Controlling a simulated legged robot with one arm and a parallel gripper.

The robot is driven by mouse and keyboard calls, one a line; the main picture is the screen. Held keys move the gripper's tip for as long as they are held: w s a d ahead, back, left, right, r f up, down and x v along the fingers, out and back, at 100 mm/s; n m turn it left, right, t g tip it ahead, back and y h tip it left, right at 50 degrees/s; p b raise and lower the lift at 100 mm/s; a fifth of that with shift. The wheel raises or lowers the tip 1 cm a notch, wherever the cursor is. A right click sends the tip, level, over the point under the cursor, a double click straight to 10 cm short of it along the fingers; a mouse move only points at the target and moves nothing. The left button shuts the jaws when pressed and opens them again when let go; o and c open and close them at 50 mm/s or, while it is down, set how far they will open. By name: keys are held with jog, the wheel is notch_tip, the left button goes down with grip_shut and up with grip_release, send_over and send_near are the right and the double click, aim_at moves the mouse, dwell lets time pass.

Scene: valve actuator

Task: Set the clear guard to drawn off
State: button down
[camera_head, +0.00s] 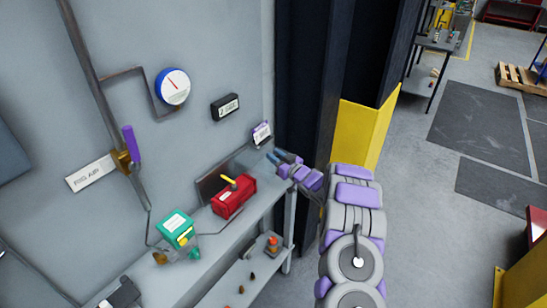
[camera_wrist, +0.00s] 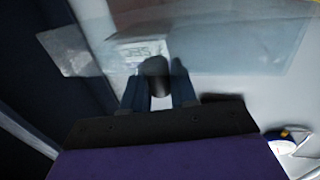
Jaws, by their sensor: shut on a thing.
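In the wrist view a clear guard (camera_wrist: 240,40) shows as see-through panels across the top, with a pale tilted piece at the left. A dark rounded knob (camera_wrist: 157,78) stands in front of it. My gripper (camera_wrist: 158,90) has its two blue-grey fingers on either side of the knob, shut on it. Whether the knob is fixed to the guard is hard to tell. A white label (camera_wrist: 140,50) shows behind the panel, its text not readable. In the head view my gripper (camera_head: 279,157) is by the wall, right of the red box; the guard is not clear there.
A bench carries a red box (camera_head: 233,196) with a yellow lever and a green box (camera_head: 176,229). A round gauge (camera_head: 173,86), a purple-handled valve (camera_head: 132,145) and a small dark box (camera_head: 225,107) are on the wall. A dark column with a yellow base (camera_head: 362,130) stands close behind my arm.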

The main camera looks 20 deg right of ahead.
jog(key=shift+d+f, duration=0.1)
jog(key=c, duration=1)
grip_release()
jog(key=shift+d, duration=0.1)
jog(key=shift+c, duration=0.2)
jog(key=shift+s, duration=0.15)
jog(key=p+v, duration=0.1)
jog(key=v, duration=1.6)
jog(key=shift+d, duration=0.15)
